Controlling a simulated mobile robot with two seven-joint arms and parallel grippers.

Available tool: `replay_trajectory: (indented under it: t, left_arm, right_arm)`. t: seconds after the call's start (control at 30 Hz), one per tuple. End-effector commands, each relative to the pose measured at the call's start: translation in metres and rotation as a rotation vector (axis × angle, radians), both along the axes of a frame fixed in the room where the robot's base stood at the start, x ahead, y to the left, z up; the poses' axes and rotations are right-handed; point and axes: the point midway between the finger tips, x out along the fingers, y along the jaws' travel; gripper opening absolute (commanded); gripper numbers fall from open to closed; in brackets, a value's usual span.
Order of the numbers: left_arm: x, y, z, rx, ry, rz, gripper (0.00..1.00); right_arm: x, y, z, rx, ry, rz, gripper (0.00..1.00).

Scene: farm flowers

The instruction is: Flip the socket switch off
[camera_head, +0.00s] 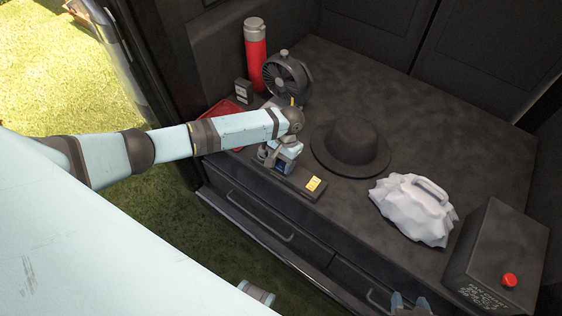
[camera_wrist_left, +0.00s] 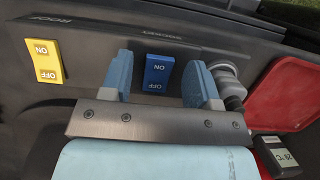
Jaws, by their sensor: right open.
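A switch panel (camera_head: 300,188) lies at the front edge of the dark counter. In the left wrist view, a blue rocker switch (camera_wrist_left: 159,72) marked ON and OFF sits on it; a yellow rocker switch (camera_wrist_left: 44,60) is further left, beside the word ROOF. The yellow switch (camera_head: 314,184) also shows in the head view. My right gripper (camera_head: 410,304) is open at the bottom edge.
A red tray (camera_head: 222,110), small display box (camera_head: 243,91), fan (camera_head: 286,79) and red flask (camera_head: 255,55) stand behind my left arm. A black hat (camera_head: 350,148), white bag (camera_head: 414,208) and dark box with red button (camera_head: 494,262) lie to the right.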

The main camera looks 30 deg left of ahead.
Motion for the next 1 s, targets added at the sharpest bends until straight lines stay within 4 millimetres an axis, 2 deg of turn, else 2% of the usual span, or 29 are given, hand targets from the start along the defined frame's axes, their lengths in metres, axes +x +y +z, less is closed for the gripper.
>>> replay_trajectory:
  t: [0.23, 0.37, 0.8, 1.0]
  left_arm:
    - [0.0, 0.0, 0.002, 0.0, -0.001, 0.0, 0.55]
    - [0.004, -0.001, 0.014, -0.001, -0.003, -0.001, 0.55]
    - [0.028, -0.004, 0.105, -0.002, -0.003, -0.001, 0.55]
    - [0.034, -0.005, 0.128, 0.0, -0.001, 0.0, 0.55]
  right_arm:
    - [0.002, 0.0, 0.005, 0.001, -0.009, 0.0, 0.52]
    - [0.002, 0.0, 0.005, 0.001, -0.008, 0.0, 0.52]
    - [0.001, -0.001, 0.003, -0.002, -0.001, -0.001, 0.52]
    - [0.001, -0.001, 0.004, -0.002, -0.001, -0.001, 0.52]
